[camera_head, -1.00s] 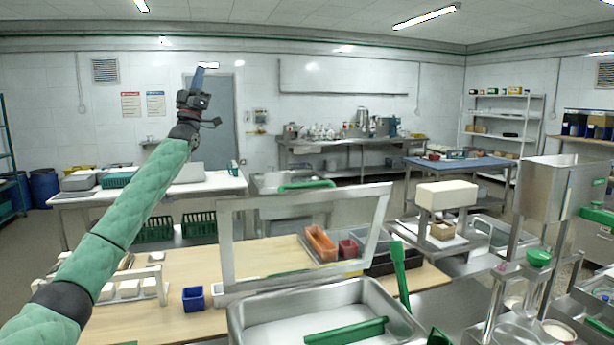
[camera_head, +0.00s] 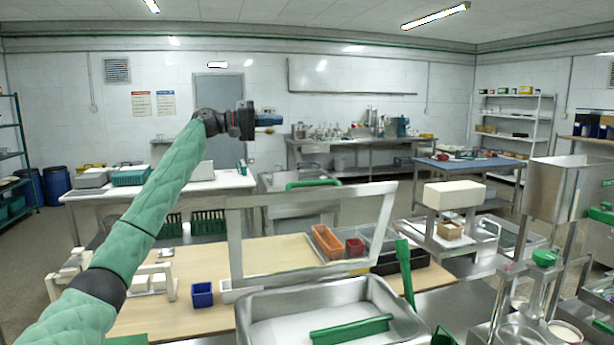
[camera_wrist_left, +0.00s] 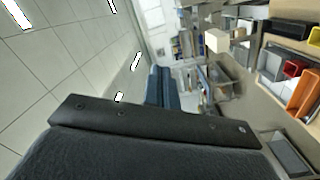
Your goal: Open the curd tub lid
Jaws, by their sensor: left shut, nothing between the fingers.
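The curd tub (camera_head: 243,320) is a steel basin at the front centre, with a white mass and a green bar in it. Its lid (camera_head: 236,240) appears to be the grey-framed clear panel standing raised along the tub's back edge. A green handle (camera_head: 313,184) shows at the lid's top edge. My right gripper is not in view.
A green paddle (camera_head: 404,270) stands at the tub's right. A steel hopper stand (camera_head: 552,200) is farther right.

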